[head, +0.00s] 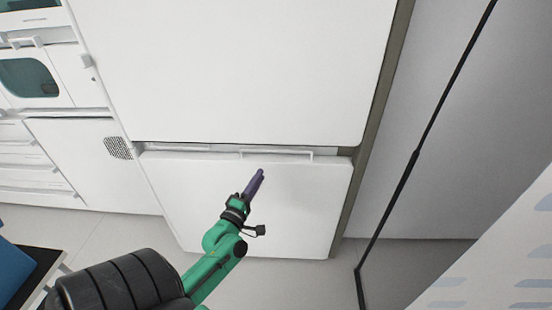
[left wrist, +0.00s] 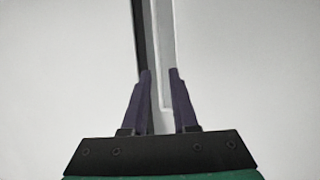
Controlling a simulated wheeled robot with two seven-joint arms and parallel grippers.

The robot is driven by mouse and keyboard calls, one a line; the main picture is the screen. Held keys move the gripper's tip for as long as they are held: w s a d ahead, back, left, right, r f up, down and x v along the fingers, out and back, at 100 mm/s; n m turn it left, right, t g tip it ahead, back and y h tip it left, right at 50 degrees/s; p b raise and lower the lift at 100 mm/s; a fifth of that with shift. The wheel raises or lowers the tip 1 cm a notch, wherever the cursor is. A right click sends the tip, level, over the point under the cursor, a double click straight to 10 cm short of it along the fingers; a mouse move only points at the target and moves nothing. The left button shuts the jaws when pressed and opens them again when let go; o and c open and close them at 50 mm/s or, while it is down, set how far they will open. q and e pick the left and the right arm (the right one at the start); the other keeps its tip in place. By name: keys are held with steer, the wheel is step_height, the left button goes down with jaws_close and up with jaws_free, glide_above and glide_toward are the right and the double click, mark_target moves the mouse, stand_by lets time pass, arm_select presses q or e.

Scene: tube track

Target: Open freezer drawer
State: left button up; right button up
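The white freezer drawer (head: 240,205) is the lower front of a tall white fridge in the head view. Its front looks shut, with a narrow dark gap above it. A white bar handle (head: 276,153) runs along its top edge. My left gripper (head: 260,173) is just below the handle in the head view. In the left wrist view my left gripper (left wrist: 160,72) has its two purple fingers apart, with the pale handle strip (left wrist: 161,60) seen between and beyond them. Contact cannot be told. My right gripper is not in view.
The large upper fridge door (head: 235,65) is above the drawer. White cabinets (head: 90,160) stand at the left, and a thin black frame edge (head: 415,155) slants at the right. A dark-topped stand with a blue item (head: 12,270) is at lower left. Pale floor shows in front.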

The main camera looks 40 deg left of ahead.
mark_target(275, 151)
arm_select(q)
steer(key=x, duration=0.9)
steer(key=shift+s+r, duration=0.15)
steer(key=shift+r, duration=0.2)
steer(key=x, duration=0.3)
steer(key=shift+w+a+f+b, duration=0.1)
steer(key=shift+w+f+b, duration=0.05)
steer(key=shift+w+b, duration=0.2)
jaws_close()
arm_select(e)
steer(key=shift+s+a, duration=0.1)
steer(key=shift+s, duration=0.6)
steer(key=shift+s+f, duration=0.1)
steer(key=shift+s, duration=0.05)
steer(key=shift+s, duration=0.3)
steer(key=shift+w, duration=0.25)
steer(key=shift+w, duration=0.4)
